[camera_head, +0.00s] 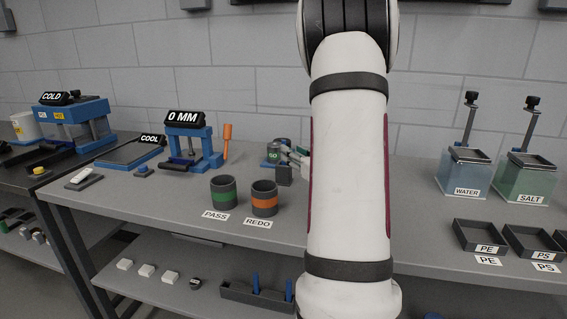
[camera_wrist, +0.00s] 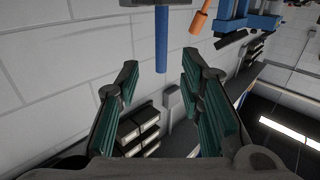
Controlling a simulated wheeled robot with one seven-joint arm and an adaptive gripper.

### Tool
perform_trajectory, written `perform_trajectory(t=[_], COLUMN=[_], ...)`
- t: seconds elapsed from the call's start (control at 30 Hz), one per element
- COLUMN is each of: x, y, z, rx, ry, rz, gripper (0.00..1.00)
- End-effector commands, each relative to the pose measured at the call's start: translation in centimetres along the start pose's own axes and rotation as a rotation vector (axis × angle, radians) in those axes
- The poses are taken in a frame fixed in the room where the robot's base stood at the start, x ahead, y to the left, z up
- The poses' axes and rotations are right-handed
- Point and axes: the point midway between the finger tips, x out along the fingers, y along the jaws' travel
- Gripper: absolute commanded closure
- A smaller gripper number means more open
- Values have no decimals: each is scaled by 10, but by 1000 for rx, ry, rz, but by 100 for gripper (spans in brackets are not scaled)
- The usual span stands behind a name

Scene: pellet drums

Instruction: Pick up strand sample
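No strand sample can be told for sure in either view. A small white piece (camera_head: 84,175) lies on a dark holder at the left of the bench, but I cannot tell what it is. In the wrist view my gripper (camera_wrist: 160,75) is open, its two green-padded fingers wide apart with nothing held between them. A blue rod (camera_wrist: 161,40) shows just beyond the fingertips, under a dark block. In the head view my arm fills the middle and hides most of the gripper.
Green-banded PASS cup (camera_head: 223,192) and orange-banded REDO cup (camera_head: 264,198) stand near the bench front. Behind them is the 0 MM gauge (camera_head: 186,140) with an orange-handled tool (camera_head: 227,142). WATER (camera_head: 467,175) and SALT (camera_head: 525,180) tanks stand right.

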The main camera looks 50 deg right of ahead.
Motion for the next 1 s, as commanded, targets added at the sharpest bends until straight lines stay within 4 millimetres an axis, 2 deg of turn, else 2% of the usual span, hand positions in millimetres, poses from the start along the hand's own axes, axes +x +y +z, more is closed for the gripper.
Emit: perform_trajectory(t=[0.23,0.5,0.83,1.0], x=[18,54,60,60], y=[-1,-1,-1,-1], z=[-1,-2,-3,-3], rx=[0,-1,-1,-1], ry=[1,0,0,0], rz=[-2,-1,1,1], gripper=[65,65,65,100])
